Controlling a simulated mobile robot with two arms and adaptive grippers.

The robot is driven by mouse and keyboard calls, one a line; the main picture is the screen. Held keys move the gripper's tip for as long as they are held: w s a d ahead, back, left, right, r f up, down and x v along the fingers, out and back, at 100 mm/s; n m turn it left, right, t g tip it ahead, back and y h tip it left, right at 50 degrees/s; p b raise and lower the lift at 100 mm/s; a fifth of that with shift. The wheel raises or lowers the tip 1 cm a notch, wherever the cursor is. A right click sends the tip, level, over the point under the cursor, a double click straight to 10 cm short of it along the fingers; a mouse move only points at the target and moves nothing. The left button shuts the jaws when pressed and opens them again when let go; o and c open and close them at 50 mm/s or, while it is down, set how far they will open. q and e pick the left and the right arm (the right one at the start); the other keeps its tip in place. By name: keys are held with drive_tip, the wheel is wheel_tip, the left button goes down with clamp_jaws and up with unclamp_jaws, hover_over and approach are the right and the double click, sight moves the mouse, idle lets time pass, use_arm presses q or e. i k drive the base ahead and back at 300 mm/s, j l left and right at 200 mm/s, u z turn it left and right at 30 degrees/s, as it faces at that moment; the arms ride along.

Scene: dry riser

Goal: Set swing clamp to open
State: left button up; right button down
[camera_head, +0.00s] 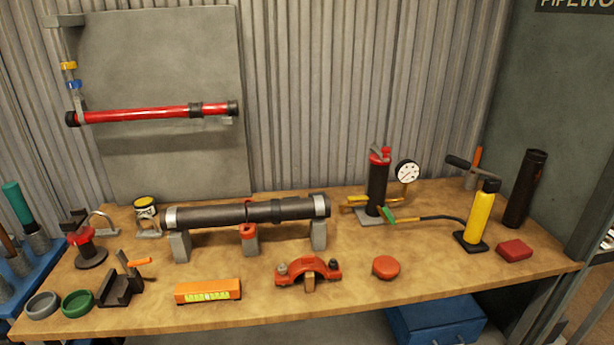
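Several clamp-like things stand on the wooden bench (340,310), and I cannot tell for sure which is the swing clamp. At the far left is a small device (86,246) with a round dark base, a red body and a dark arm on top. In front of it is a black bracket (120,288) with an orange lever sticking out to the right. Under the dark pipe (220,214) is a red-topped support (249,238). Whether any of these is open or shut is too small to tell. Neither of my grippers is in view.
In front are grey and green rings (77,303), an orange level (208,291), a red coupling (308,269) and a red cap (386,267). A black-and-red pump (377,185), a gauge (407,172) and a yellow cylinder (480,217) stand right. A red pipe (145,115) hangs behind.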

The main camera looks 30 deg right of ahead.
sight(382, 154)
drive_tip(key=z, duration=1.45)
